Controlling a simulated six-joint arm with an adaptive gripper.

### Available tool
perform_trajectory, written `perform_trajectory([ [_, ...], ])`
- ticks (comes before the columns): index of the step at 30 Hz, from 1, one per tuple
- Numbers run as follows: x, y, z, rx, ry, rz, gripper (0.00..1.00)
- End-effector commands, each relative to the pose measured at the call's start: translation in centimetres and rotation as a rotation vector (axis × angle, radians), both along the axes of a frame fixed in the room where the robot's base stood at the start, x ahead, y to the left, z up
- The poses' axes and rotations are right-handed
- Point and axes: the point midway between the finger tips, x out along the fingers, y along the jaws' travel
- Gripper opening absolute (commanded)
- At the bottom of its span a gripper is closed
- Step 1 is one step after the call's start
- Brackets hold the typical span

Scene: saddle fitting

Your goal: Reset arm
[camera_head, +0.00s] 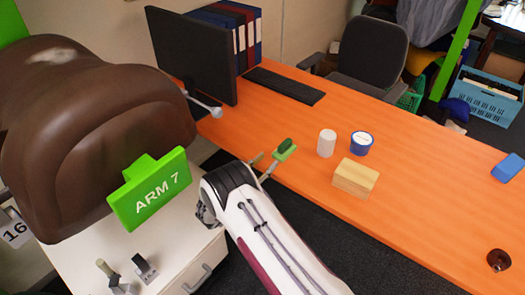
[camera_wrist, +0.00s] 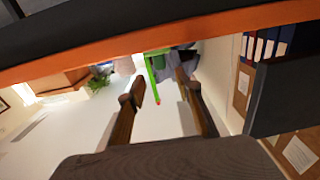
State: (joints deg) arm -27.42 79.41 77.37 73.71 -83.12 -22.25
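My gripper (camera_head: 264,164) is at the end of my white arm, near the desk's front-left edge in the head view. In the wrist view its two brown fingers (camera_wrist: 160,86) stand apart with nothing between them but the distant floor and background. A small green piece with a dark green top (camera_head: 285,149) shows close beyond the fingertips in the head view; I cannot tell whether they touch it. The brown leather saddle (camera_head: 95,125) fills the left of the head view. A green ARM 7 sign (camera_head: 150,190) stands in front of it.
The orange desk (camera_head: 410,190) holds a white cylinder (camera_head: 326,143), a blue-and-white tub (camera_head: 361,143), a wooden block (camera_head: 355,178), a blue block (camera_head: 508,167), a brown ring (camera_head: 498,260), a monitor (camera_head: 195,55) and a keyboard (camera_head: 285,86). A white cabinet (camera_head: 180,260) stands front left.

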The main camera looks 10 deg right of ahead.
Motion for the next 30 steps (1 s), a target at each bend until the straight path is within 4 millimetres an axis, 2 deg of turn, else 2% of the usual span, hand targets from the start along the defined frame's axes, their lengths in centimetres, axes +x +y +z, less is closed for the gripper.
perform_trajectory([
  [8,0.1,0.0,0.2,0.006,-0.001,0.002,0.34],
  [14,0.8,0.0,1.4,0.043,-0.009,0.017,0.34],
  [23,2.7,0.1,5.3,0.166,-0.030,0.072,0.34],
  [30,3.9,0.1,9.1,0.287,-0.046,0.125,0.34],
])
